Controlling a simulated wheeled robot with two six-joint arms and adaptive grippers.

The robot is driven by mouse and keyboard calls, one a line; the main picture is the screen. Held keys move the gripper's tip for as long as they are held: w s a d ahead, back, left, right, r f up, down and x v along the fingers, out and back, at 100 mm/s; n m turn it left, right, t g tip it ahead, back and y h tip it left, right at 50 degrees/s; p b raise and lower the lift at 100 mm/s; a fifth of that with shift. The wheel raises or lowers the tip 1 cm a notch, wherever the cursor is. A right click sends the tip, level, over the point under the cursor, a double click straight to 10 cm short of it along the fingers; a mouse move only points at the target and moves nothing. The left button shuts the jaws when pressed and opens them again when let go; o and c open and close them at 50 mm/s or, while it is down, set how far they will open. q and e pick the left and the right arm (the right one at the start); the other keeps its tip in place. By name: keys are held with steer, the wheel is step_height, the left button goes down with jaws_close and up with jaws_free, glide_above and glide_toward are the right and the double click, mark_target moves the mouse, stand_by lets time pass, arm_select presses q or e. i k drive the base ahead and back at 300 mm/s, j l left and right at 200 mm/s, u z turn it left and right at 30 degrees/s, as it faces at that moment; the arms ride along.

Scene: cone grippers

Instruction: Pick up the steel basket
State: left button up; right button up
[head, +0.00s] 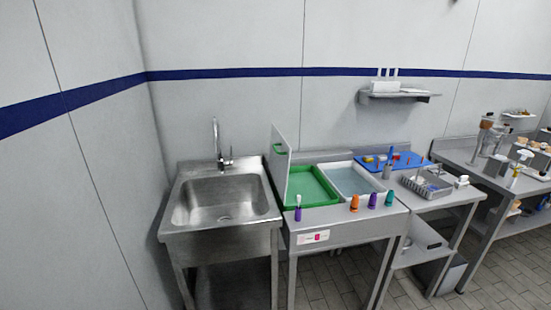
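A steel basket (427,186) with wire or slotted sides stands on the right part of the steel worktable, near its front edge. Something small lies inside it, too small to make out. No part of either of my grippers shows in the head view.
A steel sink (222,201) with a tap stands at left. Right of it are a green tray (313,187), a grey-white tray (353,179) and a blue board (392,161).

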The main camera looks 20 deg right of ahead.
mark_target(428, 176)
steer(key=z, duration=1.9)
